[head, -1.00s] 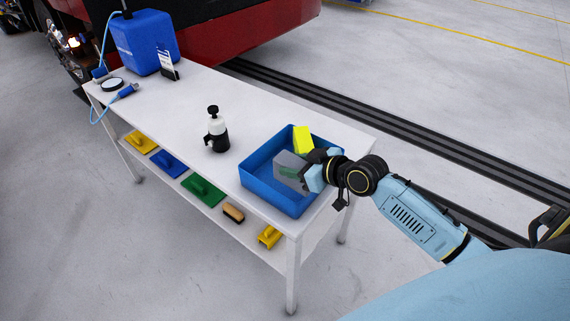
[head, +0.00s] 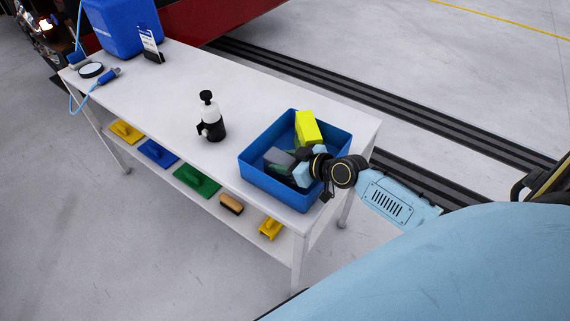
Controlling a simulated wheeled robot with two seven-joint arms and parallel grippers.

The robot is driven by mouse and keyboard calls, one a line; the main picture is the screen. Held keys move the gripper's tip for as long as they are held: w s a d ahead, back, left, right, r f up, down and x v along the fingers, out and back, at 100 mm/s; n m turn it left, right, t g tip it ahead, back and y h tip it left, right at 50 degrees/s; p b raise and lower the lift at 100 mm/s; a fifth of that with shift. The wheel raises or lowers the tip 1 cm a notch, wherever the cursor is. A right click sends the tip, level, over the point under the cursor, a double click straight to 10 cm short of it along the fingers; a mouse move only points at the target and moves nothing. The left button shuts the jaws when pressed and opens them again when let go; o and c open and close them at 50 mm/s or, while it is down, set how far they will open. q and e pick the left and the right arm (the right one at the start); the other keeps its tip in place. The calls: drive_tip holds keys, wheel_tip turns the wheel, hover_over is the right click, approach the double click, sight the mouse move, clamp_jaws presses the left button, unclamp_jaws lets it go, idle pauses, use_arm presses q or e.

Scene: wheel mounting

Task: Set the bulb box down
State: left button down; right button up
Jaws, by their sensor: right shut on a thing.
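The bulb box, seemingly the grey box (head: 279,157) with a green patch, is inside the blue tray (head: 257,180) on the white table. My right gripper (head: 292,164) reaches into the tray from the right and is shut on this box. The gripper partly covers the box, and I cannot tell whether its underside touches the tray floor. A yellow box (head: 307,129) stands at the tray's far side, beside the gripper. My left gripper is not in view.
A black-and-white spray bottle (head: 211,118) stands left of the tray on the white table (head: 165,100). A blue canister (head: 122,25) and a small sign (head: 150,44) are at the far left. Several coloured floats (head: 196,180) lie on the lower shelf. The tabletop between bottle and canister is clear.

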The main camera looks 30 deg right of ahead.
drive_tip(key=shift+f, duration=0.2)
drive_tip(key=o, duration=0.7)
drive_tip(key=shift+f, duration=0.15)
drive_tip(key=shift+c, duration=0.2)
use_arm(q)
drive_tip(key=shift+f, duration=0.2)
use_arm(e)
drive_tip(key=shift+o, duration=0.7)
drive_tip(key=shift+r, duration=0.2)
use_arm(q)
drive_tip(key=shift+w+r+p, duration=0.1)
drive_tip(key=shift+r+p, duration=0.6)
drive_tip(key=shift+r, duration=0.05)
use_arm(e)
drive_tip(key=v, duration=1.2)
drive_tip(key=shift+f, duration=0.1)
